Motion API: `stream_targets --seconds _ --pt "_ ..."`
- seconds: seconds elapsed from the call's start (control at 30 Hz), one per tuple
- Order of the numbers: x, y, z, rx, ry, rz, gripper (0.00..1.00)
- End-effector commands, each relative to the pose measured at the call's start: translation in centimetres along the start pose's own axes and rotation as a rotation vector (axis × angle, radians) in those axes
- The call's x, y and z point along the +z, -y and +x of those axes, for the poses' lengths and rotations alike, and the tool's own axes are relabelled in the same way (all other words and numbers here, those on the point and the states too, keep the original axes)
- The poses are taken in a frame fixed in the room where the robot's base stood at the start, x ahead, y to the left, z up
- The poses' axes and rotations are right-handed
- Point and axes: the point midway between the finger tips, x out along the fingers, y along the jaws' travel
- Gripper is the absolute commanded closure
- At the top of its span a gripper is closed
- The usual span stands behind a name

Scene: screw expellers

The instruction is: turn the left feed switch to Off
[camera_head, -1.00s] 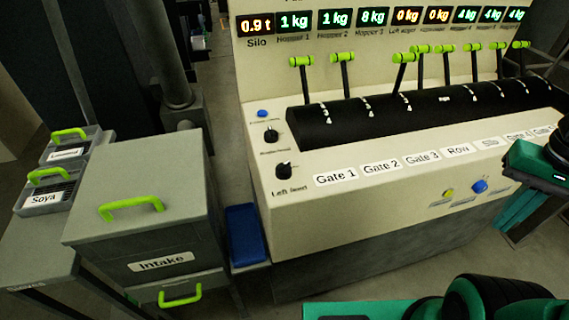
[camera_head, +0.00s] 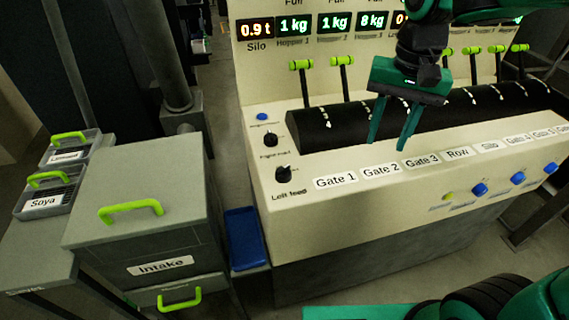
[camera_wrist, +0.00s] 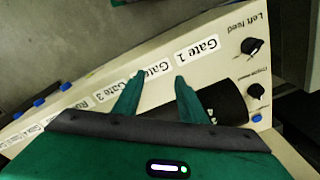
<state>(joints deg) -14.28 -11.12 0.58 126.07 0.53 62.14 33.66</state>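The left feed switch (camera_head: 284,174) is a black rotary knob at the left end of the cream console, above the "Left feed" label. It also shows in the wrist view (camera_wrist: 252,46), at the upper right. A second black knob (camera_head: 271,138) sits just behind it. My gripper (camera_head: 391,144) is open and empty, over the console near the Gate 2 and Gate 3 labels, to the right of the switch and apart from it. In the wrist view its green fingers (camera_wrist: 158,80) are spread, with nothing between them. The switch's position markings are too small to read.
Green-topped levers (camera_head: 301,65) stand on the black drum (camera_head: 330,122) behind the labels. Blue buttons (camera_head: 480,189) line the console's front right. The grey Intake box (camera_head: 140,240) stands to the left. The console surface around the switch is clear.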

Motion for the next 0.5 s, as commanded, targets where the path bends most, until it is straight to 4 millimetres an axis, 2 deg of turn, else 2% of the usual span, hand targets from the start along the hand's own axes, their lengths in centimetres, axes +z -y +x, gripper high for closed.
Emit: stream_targets --seconds 0.03,0.1,0.2,0.33,0.4,0.5 --pt "0.5 3.9 -0.2 -0.008 0.004 -0.042 0.62" --pt "1.5 8.3 -0.5 -0.021 0.011 -0.074 0.62" --pt "3.4 13.5 -0.8 -0.037 0.022 -0.110 0.62" --pt "5.5 17.6 -1.0 -0.051 0.035 -0.136 0.62" --pt "6.2 18.7 -1.0 -0.055 0.039 -0.141 0.62" --pt "6.5 19.2 -0.7 -0.056 0.042 -0.144 0.62"
